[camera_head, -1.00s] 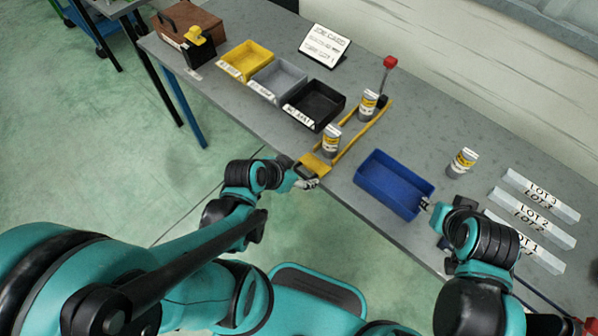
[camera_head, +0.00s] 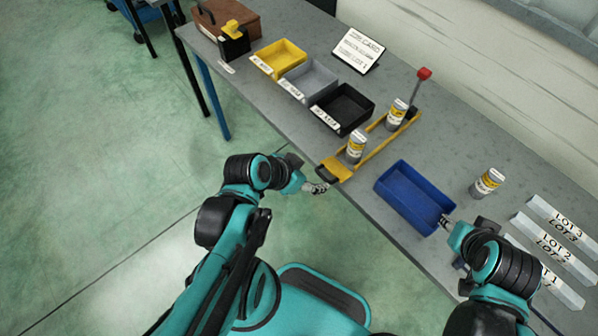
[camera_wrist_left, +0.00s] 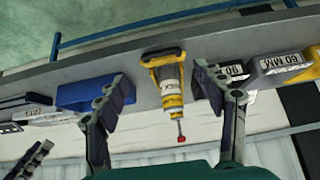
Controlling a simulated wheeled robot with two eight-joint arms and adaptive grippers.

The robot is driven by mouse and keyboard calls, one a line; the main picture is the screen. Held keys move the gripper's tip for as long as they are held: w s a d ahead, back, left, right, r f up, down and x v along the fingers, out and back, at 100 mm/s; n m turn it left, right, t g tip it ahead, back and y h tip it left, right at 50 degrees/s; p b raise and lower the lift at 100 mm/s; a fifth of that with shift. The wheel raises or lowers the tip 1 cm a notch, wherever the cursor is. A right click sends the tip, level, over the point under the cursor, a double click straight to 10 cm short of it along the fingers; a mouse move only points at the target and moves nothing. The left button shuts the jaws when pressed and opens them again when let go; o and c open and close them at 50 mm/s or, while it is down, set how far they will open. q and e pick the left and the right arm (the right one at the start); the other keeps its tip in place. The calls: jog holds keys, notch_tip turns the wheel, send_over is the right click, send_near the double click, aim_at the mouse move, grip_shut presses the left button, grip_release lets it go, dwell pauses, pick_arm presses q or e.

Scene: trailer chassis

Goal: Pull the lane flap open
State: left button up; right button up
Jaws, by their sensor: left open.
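The yellow lane (camera_head: 376,143) lies across the table, with a black handle (camera_head: 326,174) on its near-end flap (camera_head: 340,168) at the table's front edge. Two labelled cans stand in it, a near can (camera_head: 355,147) and a far can (camera_head: 396,114). My left gripper (camera_head: 319,188) is open and empty, just in front of and below the handle, apart from it. In the left wrist view, the lane end (camera_wrist_left: 162,56) shows between my spread left fingers (camera_wrist_left: 163,92). My right gripper (camera_head: 446,222) is at the blue bin's right edge; its fingers are too small to read.
The blue bin (camera_head: 392,196) stands right of the lane. Yellow (camera_head: 262,62), grey (camera_head: 293,81) and black bins (camera_head: 325,111) stand left of it. A third can (camera_head: 487,183) and lot signs (camera_head: 548,246) stand at right. Floor before the table is clear.

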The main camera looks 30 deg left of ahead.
pick_arm(q)
jog(key=shift+v, duration=2.9)
jog(key=shift+w, duration=0.15)
jog(key=shift+w+d+r+n+y, duration=0.2)
jog(key=shift+w+n+y, duration=0.25)
jog(key=shift+w+n, duration=0.25)
jog(key=shift+w+d+r+n+y, duration=0.1)
jog(key=shift+w+r+n+y, duration=0.1)
jog(key=shift+w+n+y, duration=0.4)
jog(key=shift+w+d+r+n+y, duration=0.15)
jog(key=shift+w+r+n+y, duration=0.1)
jog(key=shift+w+n, duration=0.6)
